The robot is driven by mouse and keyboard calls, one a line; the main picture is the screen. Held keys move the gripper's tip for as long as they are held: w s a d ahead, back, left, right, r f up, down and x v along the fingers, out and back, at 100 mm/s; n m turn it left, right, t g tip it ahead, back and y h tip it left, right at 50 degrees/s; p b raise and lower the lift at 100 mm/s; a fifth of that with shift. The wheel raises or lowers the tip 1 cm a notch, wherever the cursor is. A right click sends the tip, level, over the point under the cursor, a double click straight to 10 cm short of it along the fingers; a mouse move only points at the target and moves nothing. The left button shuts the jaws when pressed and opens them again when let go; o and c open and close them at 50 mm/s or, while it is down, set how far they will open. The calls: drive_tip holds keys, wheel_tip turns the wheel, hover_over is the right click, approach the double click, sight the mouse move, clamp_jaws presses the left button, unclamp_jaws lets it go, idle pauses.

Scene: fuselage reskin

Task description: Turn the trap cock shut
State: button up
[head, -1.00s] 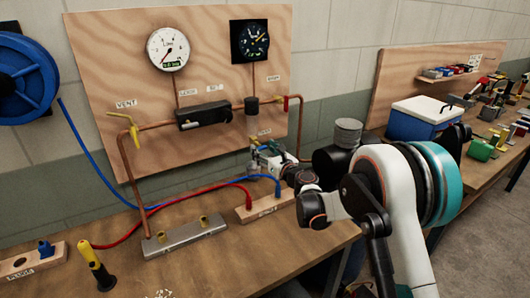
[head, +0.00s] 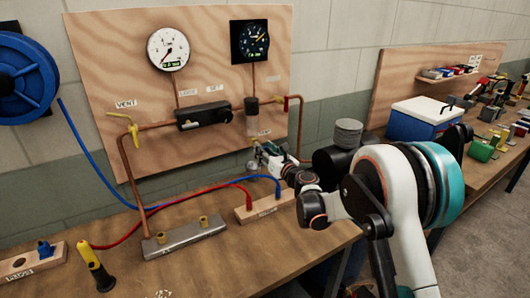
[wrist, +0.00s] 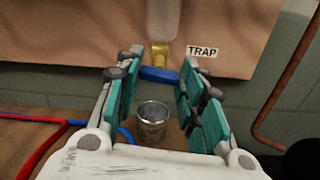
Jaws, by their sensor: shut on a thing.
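The trap cock shows in the wrist view as a brass body with a blue handle (wrist: 159,74), below a clear bowl and left of the TRAP label (wrist: 202,52). The handle lies crosswise in that view. My gripper (wrist: 160,83) has its teal-padded fingers on either side of the handle, shut on it at the tips. In the head view my gripper (head: 262,153) is under the clear trap bowl (head: 252,124), and the cock is too small to make out there.
A metal cup (wrist: 152,117) stands below the cock, between the fingers in the wrist view. Red (head: 190,194) and blue hoses cross the bench near my gripper. A copper pipe (wrist: 284,85) runs at right. The wooden panel (head: 215,85) is close behind.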

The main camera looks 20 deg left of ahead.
drive_tip(key=shift+w+d+f+m+b, duration=0.1)
drive_tip(key=shift+m+b, duration=0.45)
drive_tip(key=shift+m, duration=3.5)
drive_tip(key=shift+d+f+m+b, duration=0.1)
drive_tip(key=shift+m+b, duration=0.45)
drive_tip(key=shift+m, duration=3.5)
drive_tip(key=o, duration=1.1)
drive_tip(key=v, duration=1.2)
drive_tip(key=shift+a, duration=0.1)
